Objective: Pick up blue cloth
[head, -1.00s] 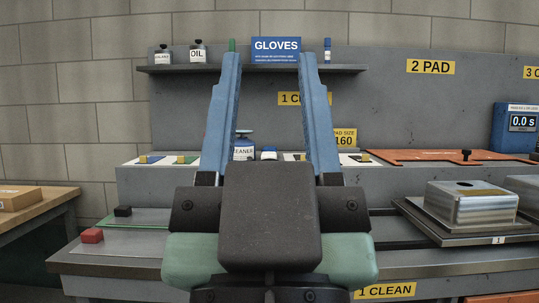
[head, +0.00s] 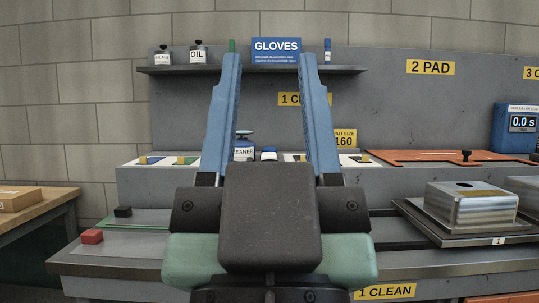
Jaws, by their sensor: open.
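My gripper (head: 269,58) is open and fills the middle of the head view. Its two long blue fingers point up and away, with nothing between their tips. Behind and between the fingers, a ledge holds white pads with small coloured pieces (head: 187,160), a cleaner bottle (head: 244,148) and a small blue-topped item (head: 268,154). The gripper body and fingers hide part of this ledge and the bench below it.
A shelf (head: 160,69) carries bottles and a blue GLOVES sign (head: 276,50). A red block (head: 92,237) lies at left. A wooden table (head: 50,198) stands far left.

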